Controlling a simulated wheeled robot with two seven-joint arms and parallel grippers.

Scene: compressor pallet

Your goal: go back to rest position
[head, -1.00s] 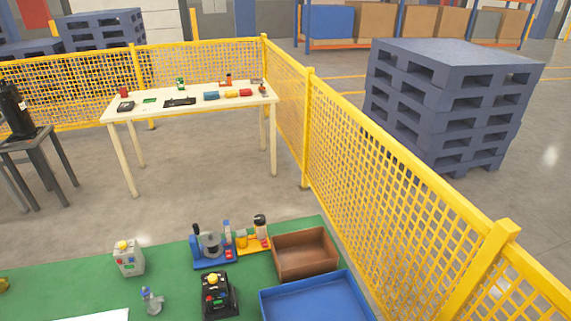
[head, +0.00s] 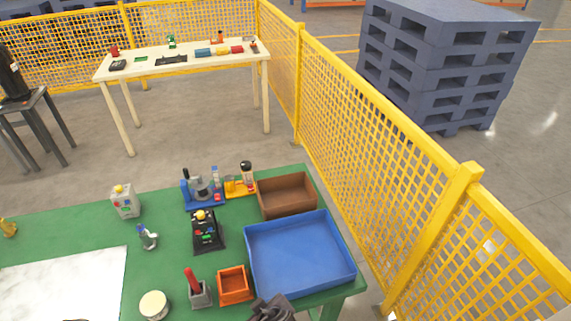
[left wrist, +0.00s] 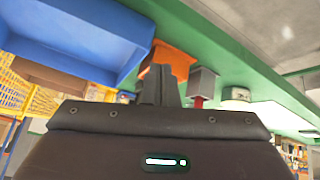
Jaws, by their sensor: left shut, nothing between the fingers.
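My left gripper (left wrist: 163,86) is in the left wrist view, its dark fingers shut with nothing between them. Behind the fingers there show an orange box, a blue tray (left wrist: 75,35) and a grey block with a red handle. That view appears upside down, so distances are hard to judge. In the head view a dark piece of my arm (head: 272,309) shows at the bottom edge, by the table's front edge, beside the orange box (head: 234,285) and the blue tray (head: 300,255); its fingertips cannot be made out. My right gripper cannot be identified in either view.
The green table (head: 80,225) also carries a brown bin (head: 287,195), a black button box (head: 206,232), a grey block with red handle (head: 199,290), a round pale disc (head: 154,305) and a pale sheet (head: 65,285). A yellow fence (head: 375,125) runs along the right.

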